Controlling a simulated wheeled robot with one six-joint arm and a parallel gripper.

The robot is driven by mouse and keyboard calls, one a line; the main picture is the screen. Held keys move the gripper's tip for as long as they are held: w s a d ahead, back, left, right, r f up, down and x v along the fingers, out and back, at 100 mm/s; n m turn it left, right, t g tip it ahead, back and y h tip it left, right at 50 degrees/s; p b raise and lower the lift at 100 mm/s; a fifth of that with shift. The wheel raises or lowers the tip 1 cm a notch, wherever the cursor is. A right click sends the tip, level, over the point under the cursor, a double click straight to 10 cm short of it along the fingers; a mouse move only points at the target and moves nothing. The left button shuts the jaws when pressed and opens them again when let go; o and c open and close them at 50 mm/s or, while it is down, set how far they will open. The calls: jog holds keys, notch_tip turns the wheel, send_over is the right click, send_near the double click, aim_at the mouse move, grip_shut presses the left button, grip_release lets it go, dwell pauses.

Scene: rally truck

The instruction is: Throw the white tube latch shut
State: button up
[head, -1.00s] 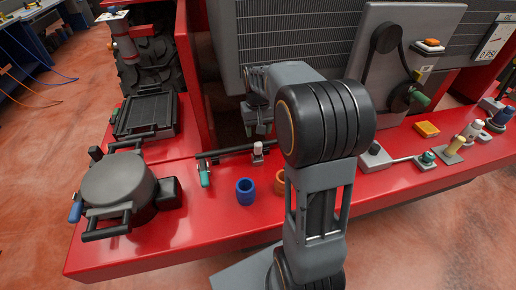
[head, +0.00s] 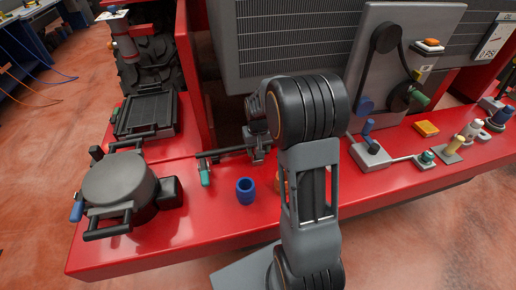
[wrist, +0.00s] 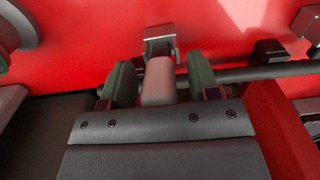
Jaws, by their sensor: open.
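The white tube latch (wrist: 158,84) shows in the wrist view as a pale cylinder, with a grey metal bracket (wrist: 160,44) just beyond it. My gripper (wrist: 160,72) is open, with one green-grey finger on each side of the tube. Small gaps seem to show between the fingers and the tube; contact cannot be told. The tube's near end is hidden by my gripper body. In the head view my gripper (head: 260,150) is down at the red deck by the black rod, and it hides the latch there.
A black rod (wrist: 262,72) runs right from the latch. A teal-handled lever (head: 205,173) and a blue cup (head: 245,190) stand nearby on the red deck (head: 210,225). A round black lidded pot (head: 118,188) is at left, and a grey blue-handled block (head: 370,153) at right.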

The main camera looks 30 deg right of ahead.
jog(key=shift+c, duration=0.4)
grip_shut()
